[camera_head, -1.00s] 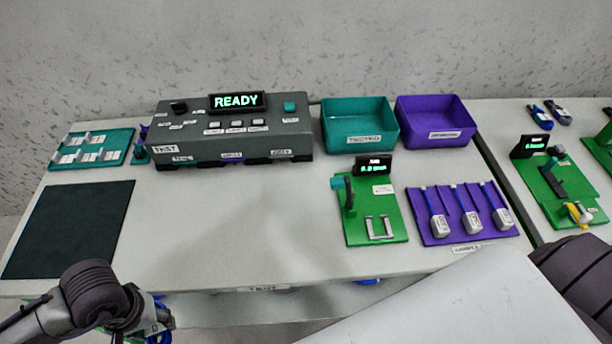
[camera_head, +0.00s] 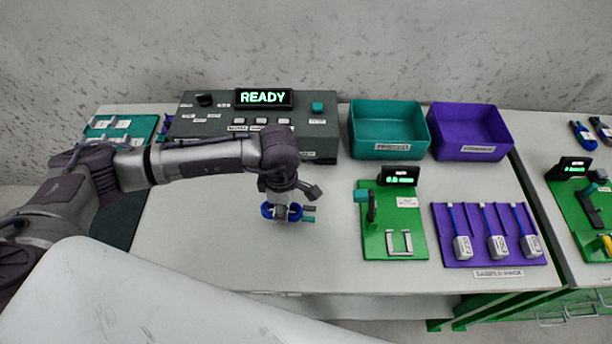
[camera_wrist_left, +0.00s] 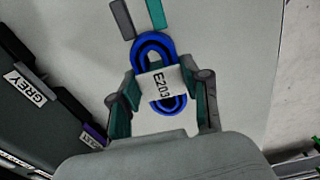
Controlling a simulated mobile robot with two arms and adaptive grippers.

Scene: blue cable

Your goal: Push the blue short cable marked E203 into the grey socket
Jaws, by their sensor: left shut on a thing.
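My left gripper (camera_head: 284,212) hangs over the table, shut on the blue short cable (camera_head: 268,210). In the left wrist view the cable (camera_wrist_left: 168,42) is a coiled blue loop, and its white E203 tag (camera_wrist_left: 160,86) sits between my fingers (camera_wrist_left: 162,100). Two plugs, one grey (camera_wrist_left: 122,18) and one teal (camera_wrist_left: 156,14), point away from the gripper. The dark block with the GREY label (camera_wrist_left: 27,88) lies to the left, apart from the plugs. In the head view my arm hides most of the test unit's front, including the grey socket. My right gripper is out of view.
The dark test unit (camera_head: 220,112) shows READY. A teal bin (camera_head: 385,150) and a purple bin (camera_head: 470,148) stand to its right. A green fixture (camera_head: 398,225) and a purple rack (camera_head: 480,215) are at the right. The table between gripper and fixture is clear.

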